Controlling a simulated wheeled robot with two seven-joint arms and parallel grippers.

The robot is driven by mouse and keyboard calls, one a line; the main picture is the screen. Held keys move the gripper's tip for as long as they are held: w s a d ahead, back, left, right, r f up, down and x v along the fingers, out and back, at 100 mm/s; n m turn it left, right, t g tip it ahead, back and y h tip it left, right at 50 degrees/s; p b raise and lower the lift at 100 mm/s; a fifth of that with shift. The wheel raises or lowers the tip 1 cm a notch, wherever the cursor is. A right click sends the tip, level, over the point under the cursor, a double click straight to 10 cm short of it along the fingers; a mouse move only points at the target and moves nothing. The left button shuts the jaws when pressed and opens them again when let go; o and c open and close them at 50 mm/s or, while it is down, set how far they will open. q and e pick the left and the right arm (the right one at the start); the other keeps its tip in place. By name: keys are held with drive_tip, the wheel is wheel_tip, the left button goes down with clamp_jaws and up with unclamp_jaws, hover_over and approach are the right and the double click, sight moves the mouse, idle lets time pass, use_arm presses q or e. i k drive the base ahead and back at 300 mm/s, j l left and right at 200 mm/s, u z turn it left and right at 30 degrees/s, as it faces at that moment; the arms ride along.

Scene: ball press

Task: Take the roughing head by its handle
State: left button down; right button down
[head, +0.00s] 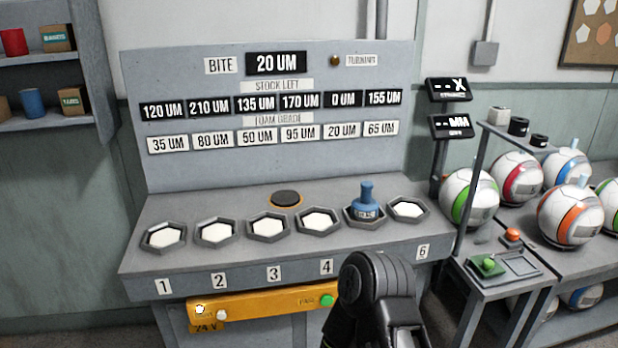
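A blue tool head with an upright knobbed handle (366,192) stands in the fifth hexagonal holder (350,219) on the grey bench. Its small label is too blurred to read for sure, and it is the only handled head I see on the bench. A black rounded link of my own arm rises at the bottom centre, in front of the bench. Neither gripper's fingers show, and nothing touches the blue head.
Other hexagonal holders (163,236) hold white pads. A dark disc (286,198) lies behind them. The "BITE" display (276,63) reads 20 UM. A yellow button bar (262,303) fronts the bench. A side stand (503,264) and several balls (470,197) are at right.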

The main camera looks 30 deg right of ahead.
sight(364, 207)
drive_tip(key=z, duration=1.25)
drive_tip(key=i+j, duration=0.05)
